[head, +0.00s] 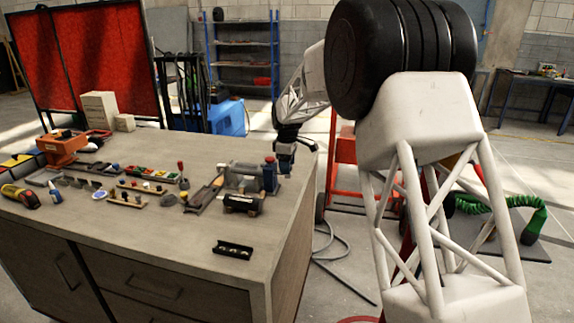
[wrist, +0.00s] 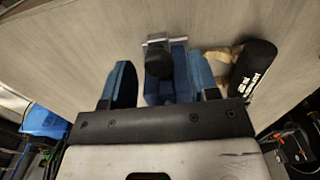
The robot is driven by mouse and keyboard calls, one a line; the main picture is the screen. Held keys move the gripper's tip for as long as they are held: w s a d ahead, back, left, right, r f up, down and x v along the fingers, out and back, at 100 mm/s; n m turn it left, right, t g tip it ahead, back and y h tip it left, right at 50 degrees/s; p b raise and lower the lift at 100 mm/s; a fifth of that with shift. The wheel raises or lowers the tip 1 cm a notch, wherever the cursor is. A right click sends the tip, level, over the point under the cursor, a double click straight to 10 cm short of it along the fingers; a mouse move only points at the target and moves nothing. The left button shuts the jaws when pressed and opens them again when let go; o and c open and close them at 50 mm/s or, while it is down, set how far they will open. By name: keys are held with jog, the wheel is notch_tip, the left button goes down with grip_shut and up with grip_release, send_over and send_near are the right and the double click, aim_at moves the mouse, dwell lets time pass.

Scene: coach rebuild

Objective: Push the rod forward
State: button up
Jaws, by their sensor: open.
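On the workbench's right side, a blue upright block (head: 270,178) with a red top stands beside a grey metal fixture (head: 243,177). I cannot tell for sure which part is the rod. In the wrist view a dark round knob (wrist: 158,62) sits on a blue body (wrist: 180,72) with a light metal bracket behind it. My gripper (wrist: 162,82) is open, with one blue finger on each side of this blue body. I cannot tell whether the fingers touch it. In the head view my gripper (head: 286,165) points down just right of the blue block.
A black cylinder with white lettering (head: 243,203) lies in front of the fixture; it also shows in the wrist view (wrist: 253,70). A small black tray (head: 233,249) is nearer the front. Several tools lie to the left. The bench's right edge is close to my gripper.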

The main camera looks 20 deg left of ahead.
jog(key=shift+r, duration=0.1)
jog(key=shift+r, duration=3.8)
jog(key=shift+s+d+r, duration=0.1)
jog(key=shift+d+r, duration=0.05)
jog(key=shift+d, duration=0.1)
jog(key=s+d+r+m, duration=0.3)
jog(key=s+d+r, duration=0.1)
jog(key=s+d, duration=0.45)
jog(key=s+d+r+m+t, duration=0.1)
jog(key=s+d+r+m, duration=0.2)
jog(key=s+d, duration=0.55)
jog(key=s+d+r+m, duration=0.35)
jog(key=s+d, duration=0.35)
jog(key=d, duration=0.4)
jog(key=s+d+f+m, duration=0.3)
jog(key=s+d, duration=0.2)
jog(key=s, duration=0.5)
jog(key=s+d+f+m+t, duration=0.1)
jog(key=s+d, duration=0.4)
jog(key=s, duration=0.6)
jog(key=s+d+f+m, duration=0.4)
jog(key=s+f, duration=0.1)
jog(key=s, duration=0.6)
jog(key=shift+s+d+m+t, duration=0.15)
jog(key=shift+d+m+t, duration=0.15)
jog(key=shift+d+m, duration=0.1)
